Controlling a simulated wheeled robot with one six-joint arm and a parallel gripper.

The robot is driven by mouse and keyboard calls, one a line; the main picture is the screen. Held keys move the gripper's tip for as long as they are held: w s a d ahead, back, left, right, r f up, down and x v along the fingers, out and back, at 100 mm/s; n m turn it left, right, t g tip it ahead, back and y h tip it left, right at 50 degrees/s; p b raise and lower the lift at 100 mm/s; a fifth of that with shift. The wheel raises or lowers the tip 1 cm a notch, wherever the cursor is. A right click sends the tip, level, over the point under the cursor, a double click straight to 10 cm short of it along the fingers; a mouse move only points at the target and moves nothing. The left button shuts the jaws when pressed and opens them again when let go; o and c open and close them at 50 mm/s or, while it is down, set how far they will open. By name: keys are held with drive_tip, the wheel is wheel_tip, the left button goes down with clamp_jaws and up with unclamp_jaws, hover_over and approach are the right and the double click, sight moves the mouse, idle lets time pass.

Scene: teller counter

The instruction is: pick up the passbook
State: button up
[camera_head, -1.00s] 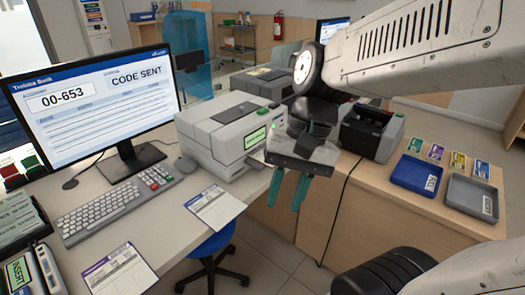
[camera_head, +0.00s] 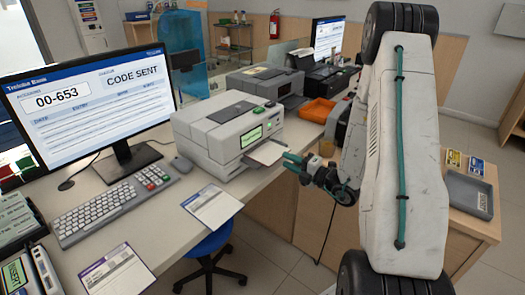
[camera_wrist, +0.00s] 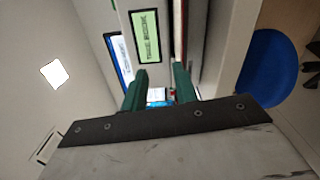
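A thin pale booklet, which looks like the passbook (camera_head: 268,152), sticks out of the front slot of the grey printer (camera_head: 228,135) on the counter. The printer's small green screen (camera_head: 253,138) is lit; in the wrist view this screen (camera_wrist: 147,35) reads "TAKE BOOK". My gripper (camera_head: 291,160) is just right of the booklet's outer end, its green fingers pointing left toward the printer. In the wrist view the fingers (camera_wrist: 160,88) are apart, with nothing clearly held between them. I cannot make out the booklet there.
The monitor (camera_head: 85,105) and keyboard (camera_head: 115,207) stand left of the printer. Paper slips (camera_head: 212,207) lie on the front counter. An orange tray (camera_head: 317,110) is behind my gripper, and a grey tray (camera_head: 468,195) is at right. A blue stool (camera_head: 210,240) is below the counter.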

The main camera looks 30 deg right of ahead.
drive_tip(key=w+d+f+m+h, duration=0.1)
drive_tip(key=w+f+m+h, duration=0.1)
drive_tip(key=w, duration=0.5)
drive_tip(key=shift+d+f+m, duration=0.35)
drive_tip(key=shift+f+m, duration=0.2)
drive_tip(key=shift+m, duration=0.05)
clamp_jaws()
